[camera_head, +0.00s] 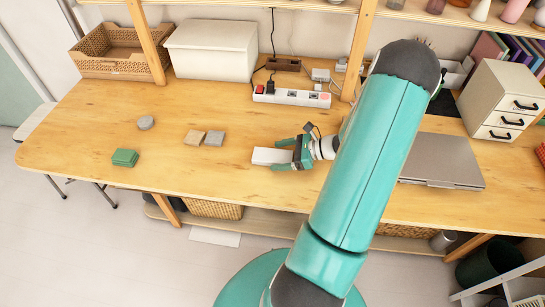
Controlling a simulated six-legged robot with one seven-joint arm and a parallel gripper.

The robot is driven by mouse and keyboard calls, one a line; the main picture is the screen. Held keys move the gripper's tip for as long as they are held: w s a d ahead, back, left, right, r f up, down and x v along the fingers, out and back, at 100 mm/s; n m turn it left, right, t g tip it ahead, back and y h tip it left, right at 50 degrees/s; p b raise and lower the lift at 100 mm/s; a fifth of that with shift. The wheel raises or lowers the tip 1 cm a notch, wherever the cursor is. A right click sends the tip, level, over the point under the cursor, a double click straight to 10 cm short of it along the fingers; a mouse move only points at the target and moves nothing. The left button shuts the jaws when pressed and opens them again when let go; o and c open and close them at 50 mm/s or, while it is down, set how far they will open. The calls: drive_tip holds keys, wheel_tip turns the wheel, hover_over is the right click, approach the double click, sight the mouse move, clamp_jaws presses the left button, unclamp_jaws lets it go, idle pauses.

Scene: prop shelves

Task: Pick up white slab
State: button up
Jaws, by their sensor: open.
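The white slab (270,156) lies on the wooden table, near the middle of the view. My gripper (284,155) is at the slab's right end, with its two teal fingers spread, one on the far side and one on the near side of the slab. The right end of the slab is between the fingers. The gripper is open. I cannot tell whether either finger touches the slab. My arm hides part of the table to the right.
On the table (80,130), a green block (125,157), a round grey piece (146,122), a tan block (194,138) and a grey block (215,138) lie to the left. A power strip (292,97) and white box (212,50) stand behind. A laptop (445,160) lies right.

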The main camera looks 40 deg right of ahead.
drive_tip(key=shift+w+a+f, duration=0.3)
drive_tip(key=shift+w+a, duration=0.1)
drive_tip(key=shift+w, duration=0.1)
drive_tip(key=c, duration=1.3)
drive_tip(key=shift+c, duration=0.2)
drive_tip(key=shift+r, duration=0.2)
